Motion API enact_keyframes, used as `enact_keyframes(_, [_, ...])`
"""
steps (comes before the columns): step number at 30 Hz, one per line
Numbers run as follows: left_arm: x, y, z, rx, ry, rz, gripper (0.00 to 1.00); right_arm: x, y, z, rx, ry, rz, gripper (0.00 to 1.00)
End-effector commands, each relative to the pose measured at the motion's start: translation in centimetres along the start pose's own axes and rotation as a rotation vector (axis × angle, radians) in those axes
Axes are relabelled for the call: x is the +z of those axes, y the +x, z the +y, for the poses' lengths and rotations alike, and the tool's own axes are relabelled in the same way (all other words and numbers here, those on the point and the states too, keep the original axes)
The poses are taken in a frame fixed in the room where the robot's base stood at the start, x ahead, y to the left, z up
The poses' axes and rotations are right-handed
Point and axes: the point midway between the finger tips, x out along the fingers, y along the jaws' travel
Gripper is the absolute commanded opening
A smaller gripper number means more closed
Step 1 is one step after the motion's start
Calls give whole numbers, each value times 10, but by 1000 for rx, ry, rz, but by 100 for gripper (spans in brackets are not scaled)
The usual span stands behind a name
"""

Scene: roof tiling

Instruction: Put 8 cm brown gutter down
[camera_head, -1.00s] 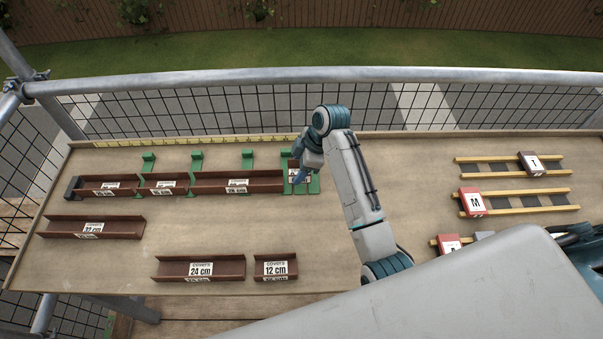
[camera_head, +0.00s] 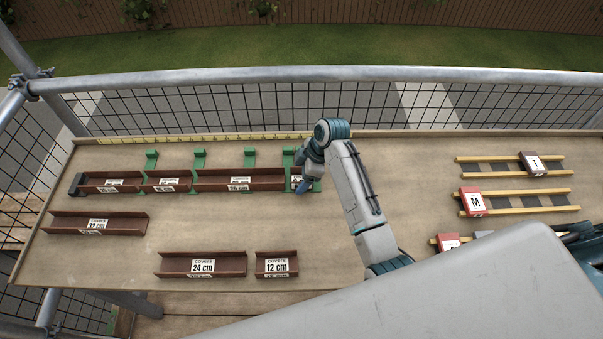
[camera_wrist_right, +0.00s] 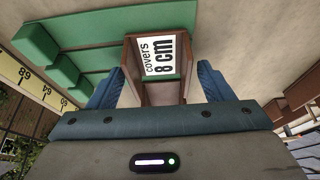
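The short brown gutter labelled "covers 8 cm" (camera_wrist_right: 163,58) lies over a green bracket at the right end of the brown gutter row. It also shows partly in the head view (camera_head: 297,181), where my gripper covers much of it. My right gripper (camera_head: 303,187) is low over it. In the right wrist view, the two blue fingers (camera_wrist_right: 160,84) stand either side of the gutter's near end, with a narrow gap at each side. The gripper looks open. My left gripper is not in view.
Longer gutters (camera_head: 238,180) continue the row leftward on green brackets (camera_head: 249,158). A yellow ruler (camera_head: 200,138) runs behind. Loose gutters of 32 cm (camera_head: 98,224), 24 cm (camera_head: 202,265) and 12 cm (camera_head: 276,265) lie in front. Lettered yellow-railed racks (camera_head: 520,202) stand at the right.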

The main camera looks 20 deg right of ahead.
Motion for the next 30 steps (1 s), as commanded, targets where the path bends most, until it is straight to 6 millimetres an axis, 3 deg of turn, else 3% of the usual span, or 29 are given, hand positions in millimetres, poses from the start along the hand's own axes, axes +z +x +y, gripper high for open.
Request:
enact_keyframes(8, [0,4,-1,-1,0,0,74,0,-12,1,4,-1,-1,74])
enact_keyframes(22, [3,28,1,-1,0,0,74,0,-104,1,5,-2,-1,74])
enact_keyframes(30, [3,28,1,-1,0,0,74,-1,-123,0,0,-1,0,74])
